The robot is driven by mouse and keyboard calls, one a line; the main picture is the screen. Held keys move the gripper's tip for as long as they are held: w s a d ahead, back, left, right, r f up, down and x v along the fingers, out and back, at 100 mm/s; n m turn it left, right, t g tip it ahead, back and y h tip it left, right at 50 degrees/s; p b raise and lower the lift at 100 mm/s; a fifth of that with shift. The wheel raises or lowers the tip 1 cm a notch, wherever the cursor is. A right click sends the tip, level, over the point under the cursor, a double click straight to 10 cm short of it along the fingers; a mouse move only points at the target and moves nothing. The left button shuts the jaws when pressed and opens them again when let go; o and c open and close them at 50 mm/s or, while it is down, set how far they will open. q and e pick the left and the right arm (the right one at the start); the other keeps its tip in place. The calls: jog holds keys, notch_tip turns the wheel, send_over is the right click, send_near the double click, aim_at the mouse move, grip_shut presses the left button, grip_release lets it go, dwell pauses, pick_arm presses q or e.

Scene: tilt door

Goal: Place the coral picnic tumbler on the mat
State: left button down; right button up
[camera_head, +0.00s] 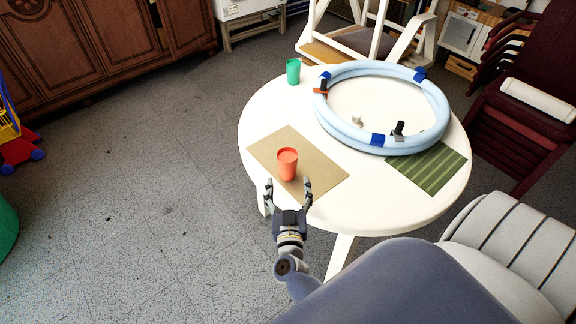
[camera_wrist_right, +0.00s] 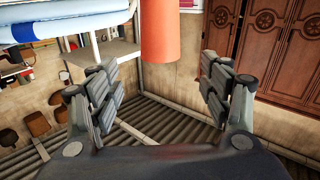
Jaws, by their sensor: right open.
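The coral tumbler (camera_head: 288,163) stands upright on the tan mat (camera_head: 325,176) at the near left of the round white table. It also shows in the right wrist view (camera_wrist_right: 160,32), at the top centre. My right gripper (camera_head: 288,186) is at the table's near edge, just on the near side of the tumbler. Its two fingers are spread apart with nothing between them. In the right wrist view the open fingers (camera_wrist_right: 158,70) frame the tumbler, which is beyond the tips. A green striped mat (camera_head: 428,168) lies at the right of the table. My left gripper is not in view.
A light blue ring (camera_head: 440,105) with dark blue bands takes up the table's back right, with small items inside it. A teal tumbler (camera_head: 293,71) stands at the back left. A grey chair (camera_head: 515,240) is close at the right. The white table (camera_head: 262,115) is bare at left.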

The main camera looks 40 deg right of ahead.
jog(key=shift+s+a, duration=0.3)
jog(key=shift+s, duration=0.1)
